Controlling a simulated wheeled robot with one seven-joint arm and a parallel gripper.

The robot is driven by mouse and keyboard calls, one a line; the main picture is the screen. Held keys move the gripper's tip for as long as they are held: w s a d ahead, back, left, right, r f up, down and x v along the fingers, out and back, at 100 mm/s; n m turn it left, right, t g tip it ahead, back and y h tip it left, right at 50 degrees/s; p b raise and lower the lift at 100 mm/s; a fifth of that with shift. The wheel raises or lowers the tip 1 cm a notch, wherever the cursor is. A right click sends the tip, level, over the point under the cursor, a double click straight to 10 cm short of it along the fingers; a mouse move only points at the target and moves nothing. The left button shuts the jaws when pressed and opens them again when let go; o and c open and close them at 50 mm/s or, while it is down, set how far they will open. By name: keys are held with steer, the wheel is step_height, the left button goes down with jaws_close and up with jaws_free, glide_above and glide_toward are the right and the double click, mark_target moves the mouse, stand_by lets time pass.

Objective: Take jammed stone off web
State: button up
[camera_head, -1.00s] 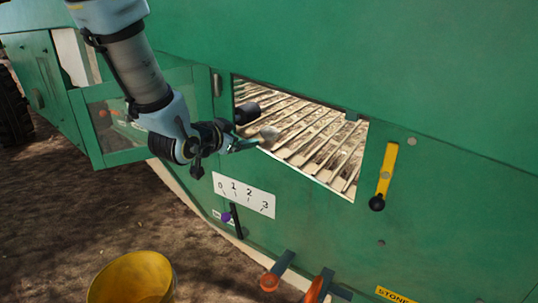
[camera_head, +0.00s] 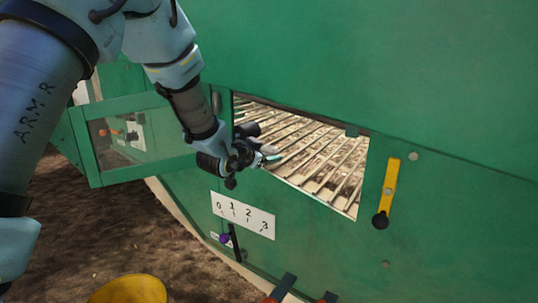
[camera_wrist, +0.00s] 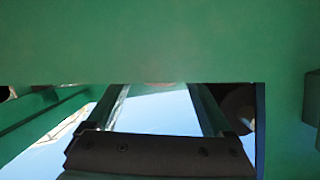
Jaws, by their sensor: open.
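The web (camera_head: 318,158), a row of pale parallel bars, shows through an opening in the green machine side. A small greyish lump (camera_head: 269,149), which looks like the stone, lies at the left part of the web, partly hidden by my gripper. My gripper (camera_head: 270,158) is open at the lower left edge of the opening, its tips close to the lump; I cannot tell whether they touch it. In the wrist view my two fingers (camera_wrist: 162,108) stand apart against bright sky, under a green panel. A faint brownish patch shows between them at the panel's edge; I cannot tell what it is.
A windowed green door (camera_head: 135,140) stands open left of the opening. A yellow handle (camera_head: 388,190) with a black knob is at the right. A yellow bucket (camera_head: 127,290) stands on the ground.

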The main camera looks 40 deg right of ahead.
steer(key=shift+d, duration=0.1)
jaws_close()
stand_by(0.7)
